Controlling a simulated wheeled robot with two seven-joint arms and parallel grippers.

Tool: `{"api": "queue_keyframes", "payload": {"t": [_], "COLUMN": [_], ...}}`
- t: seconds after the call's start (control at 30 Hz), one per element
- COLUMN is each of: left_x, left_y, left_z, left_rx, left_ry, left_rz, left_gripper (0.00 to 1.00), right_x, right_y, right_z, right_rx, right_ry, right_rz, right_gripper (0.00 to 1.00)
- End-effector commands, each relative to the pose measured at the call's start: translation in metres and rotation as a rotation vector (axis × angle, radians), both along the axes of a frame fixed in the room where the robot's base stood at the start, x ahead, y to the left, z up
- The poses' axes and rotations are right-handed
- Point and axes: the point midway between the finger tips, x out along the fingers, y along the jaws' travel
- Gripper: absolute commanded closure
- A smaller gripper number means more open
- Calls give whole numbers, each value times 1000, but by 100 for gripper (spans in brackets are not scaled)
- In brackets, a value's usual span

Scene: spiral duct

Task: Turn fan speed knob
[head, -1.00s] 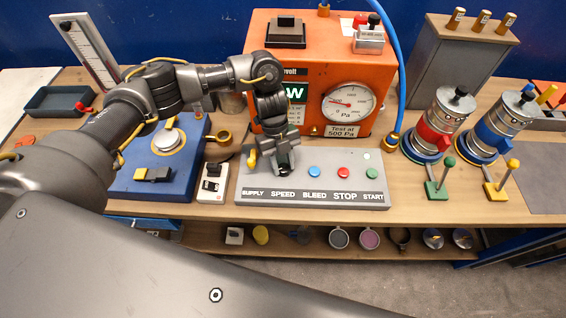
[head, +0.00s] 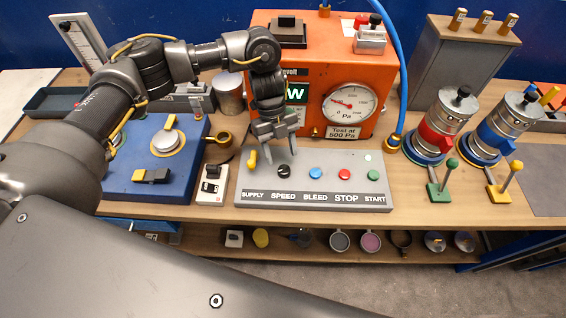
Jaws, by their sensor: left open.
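The fan speed knob (head: 283,171) is a small black knob above the word SPEED on the grey control panel (head: 325,196). A pale mark shows on its top. My left gripper (head: 281,152) is open and empty, pointing down just behind and above the knob, apart from it. The knob is in plain sight. My right gripper is not in view.
A yellow supply lever (head: 252,158) stands left of the knob, and a blue bleed button (head: 315,173) right of it. The orange tester (head: 300,72) with a gauge rises behind. A black-and-white switch box (head: 211,184) sits left of the panel.

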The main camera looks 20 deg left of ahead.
Motion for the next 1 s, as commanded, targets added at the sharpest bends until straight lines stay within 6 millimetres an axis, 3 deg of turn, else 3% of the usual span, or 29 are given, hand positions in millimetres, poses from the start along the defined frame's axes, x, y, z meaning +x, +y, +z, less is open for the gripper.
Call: {"api": "queue_keyframes", "payload": {"t": [0.2, 0.37, 1.0], "left_x": [12, 16, 17], "left_y": [11, 15, 15], "left_z": [35, 51, 56], "left_rx": [2, 1, 0], "left_ry": [-4, -1, 2], "left_rz": [0, 0, 1], "left_gripper": [45, 45, 45], "right_x": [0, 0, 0], "right_y": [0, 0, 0], "right_z": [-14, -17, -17], "right_rx": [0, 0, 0], "right_ry": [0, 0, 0], "right_rz": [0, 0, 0], "right_gripper": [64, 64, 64]}}
